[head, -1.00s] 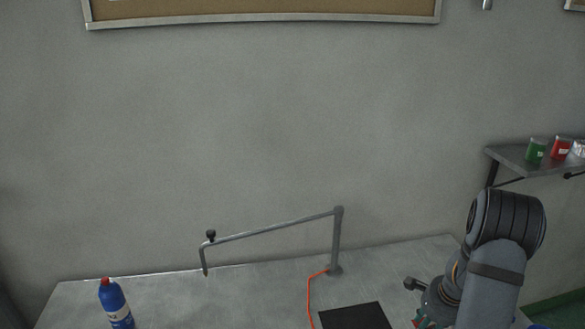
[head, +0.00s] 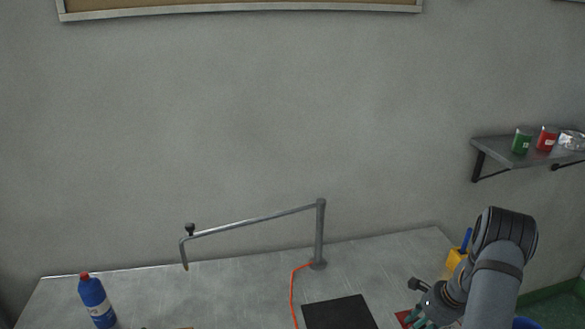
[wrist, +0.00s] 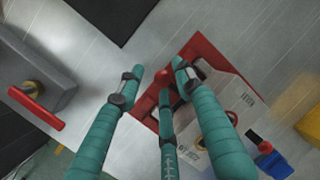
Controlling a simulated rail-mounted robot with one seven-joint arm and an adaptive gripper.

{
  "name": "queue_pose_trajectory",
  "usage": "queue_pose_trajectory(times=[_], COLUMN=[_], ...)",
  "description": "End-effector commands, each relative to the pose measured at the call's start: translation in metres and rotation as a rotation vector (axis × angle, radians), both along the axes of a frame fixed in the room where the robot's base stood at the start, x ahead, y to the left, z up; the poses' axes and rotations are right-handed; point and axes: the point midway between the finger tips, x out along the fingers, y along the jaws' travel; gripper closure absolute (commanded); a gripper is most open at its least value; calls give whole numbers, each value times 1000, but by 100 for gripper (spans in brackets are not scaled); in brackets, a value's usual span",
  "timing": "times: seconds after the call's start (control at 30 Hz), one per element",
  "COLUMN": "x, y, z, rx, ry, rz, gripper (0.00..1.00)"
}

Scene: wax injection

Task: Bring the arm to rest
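My gripper (wrist: 160,76) has teal fingers, spread apart with nothing held between them in the wrist view. It points down over a red base (wrist: 203,45) with a pale grey block (wrist: 230,88) on it. Whether the fingers touch the base cannot be told. In the head view my gripper (head: 418,320) is at the bottom edge, partly cut off, by the right part of the bench. My arm is bent there, in front of the bench's right end.
The grey bench (head: 235,290) holds a blue bottle (head: 97,303), a jointed metal stand (head: 319,235), an orange cable (head: 292,290), a black mat (head: 340,312) and a yellow container (head: 456,258). A wall shelf (head: 505,150) bears jars. A grey device with a red handle (wrist: 37,108) is near my fingers.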

Motion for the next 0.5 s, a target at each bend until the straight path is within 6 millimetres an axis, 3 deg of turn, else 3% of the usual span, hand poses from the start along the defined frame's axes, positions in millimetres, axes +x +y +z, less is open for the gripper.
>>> queue_pose_trajectory(times=[0.5], x=[1], y=[-9], z=[9], rx=[251], ry=[55], rz=[1], gripper=[65])
